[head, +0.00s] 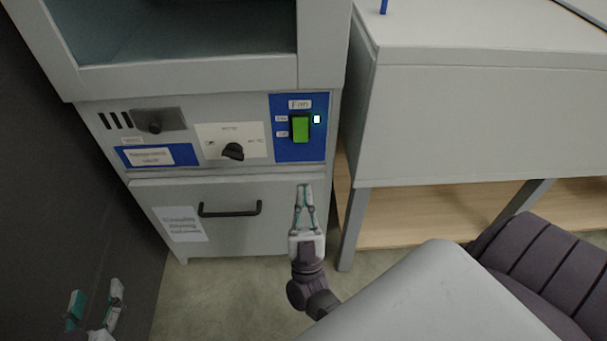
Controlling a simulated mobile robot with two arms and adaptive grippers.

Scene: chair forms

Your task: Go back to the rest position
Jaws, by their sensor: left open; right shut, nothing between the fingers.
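My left gripper (95,305) is at the lower left of the head view, low by the dark wall, with its fingers apart and nothing between them. My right gripper (304,189) is in front of the grey machine's lower door (270,222), with its fingertips together and empty. It points up toward the control panel, just below the green switch (300,129) on the blue plate. I cannot tell whether the fingertips touch the machine.
The machine has a black knob (233,152), a black door handle (229,210) and a lit indicator (317,119). A grey-white cabinet (470,120) with a wooden shelf (400,230) stands on the right. A dark wall (60,200) bounds the left. Bare floor (220,290) lies between the grippers.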

